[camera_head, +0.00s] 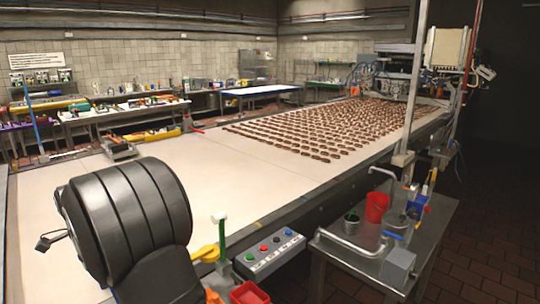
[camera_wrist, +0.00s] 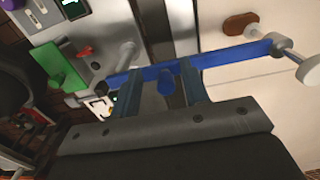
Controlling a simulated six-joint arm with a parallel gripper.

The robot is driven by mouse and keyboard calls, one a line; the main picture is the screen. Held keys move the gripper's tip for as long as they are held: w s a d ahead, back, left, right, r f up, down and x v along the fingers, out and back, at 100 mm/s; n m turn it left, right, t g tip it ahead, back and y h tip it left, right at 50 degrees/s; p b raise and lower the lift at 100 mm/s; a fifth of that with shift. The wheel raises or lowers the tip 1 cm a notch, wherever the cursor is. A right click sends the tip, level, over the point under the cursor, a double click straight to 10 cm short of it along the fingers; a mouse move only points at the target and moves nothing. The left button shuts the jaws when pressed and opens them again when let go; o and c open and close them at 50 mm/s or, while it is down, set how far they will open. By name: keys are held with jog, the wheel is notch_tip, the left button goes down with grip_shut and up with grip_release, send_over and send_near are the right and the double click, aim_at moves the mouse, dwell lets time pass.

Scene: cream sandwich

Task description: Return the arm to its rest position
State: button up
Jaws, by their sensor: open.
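My gripper (camera_wrist: 163,88) shows in the wrist view as two blue fingers spread apart on a dark mount. It is open, and I see nothing held between the fingers. A blue bar with grey round ends crosses the picture just beyond the fingers. I cannot tell whether they touch it. In the head view I cannot make out the gripper.
A long pale conveyor belt (camera_head: 200,185) carries rows of brown pieces (camera_head: 310,130) toward a machine at the back. A button box (camera_head: 270,254) and a metal side table (camera_head: 440,225) with a red bucket (camera_head: 377,207) stand along the near side. The belt's near-left part is clear.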

jog(key=s+n, duration=0.8)
jog(key=n, duration=0.6)
jog(key=shift+s+d, duration=0.35)
jog(key=shift+d, duration=0.1)
jog(key=shift+o, duration=0.5)
